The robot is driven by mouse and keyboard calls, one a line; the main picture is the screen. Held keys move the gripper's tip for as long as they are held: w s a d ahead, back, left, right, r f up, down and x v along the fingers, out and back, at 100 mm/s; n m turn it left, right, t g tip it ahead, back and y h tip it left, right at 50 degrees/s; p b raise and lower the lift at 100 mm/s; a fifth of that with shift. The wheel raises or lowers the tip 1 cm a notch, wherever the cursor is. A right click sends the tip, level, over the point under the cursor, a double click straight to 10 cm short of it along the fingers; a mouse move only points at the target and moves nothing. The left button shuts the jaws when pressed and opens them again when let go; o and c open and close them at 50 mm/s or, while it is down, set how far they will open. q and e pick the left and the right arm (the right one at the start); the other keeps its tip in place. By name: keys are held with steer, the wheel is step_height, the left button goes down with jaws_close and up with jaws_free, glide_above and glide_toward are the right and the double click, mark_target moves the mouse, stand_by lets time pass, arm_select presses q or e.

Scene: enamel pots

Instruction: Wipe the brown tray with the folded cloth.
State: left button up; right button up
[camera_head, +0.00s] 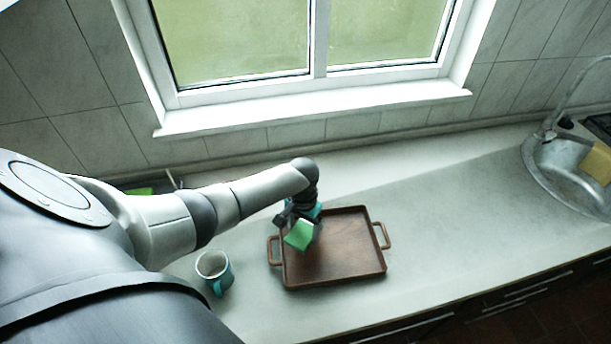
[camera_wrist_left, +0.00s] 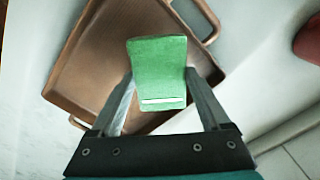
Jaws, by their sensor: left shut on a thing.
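The brown tray (camera_head: 345,262) lies on the counter in the middle of the head view, with a handle at its left and right ends. It also shows in the left wrist view (camera_wrist_left: 95,65), behind the cloth. The green folded cloth (camera_head: 299,236) is between the fingers of my left gripper (camera_head: 300,222), over the left part of the tray. In the left wrist view the cloth (camera_wrist_left: 158,72) sits between both fingers, and my left gripper (camera_wrist_left: 157,95) is shut on it. I cannot tell whether the cloth touches the tray. My right gripper is not in view.
A round metal sink (camera_head: 560,165) with a tap is at the right. The window sill (camera_head: 320,107) is behind. The counter (camera_head: 450,200) between tray and sink is clear.

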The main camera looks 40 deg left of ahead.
arm_select(q)
steer(key=shift+w+r+p, duration=0.15)
steer(key=shift+r+p, duration=0.2)
steer(key=shift+r, duration=1.1)
steer(key=shift+d, duration=0.1)
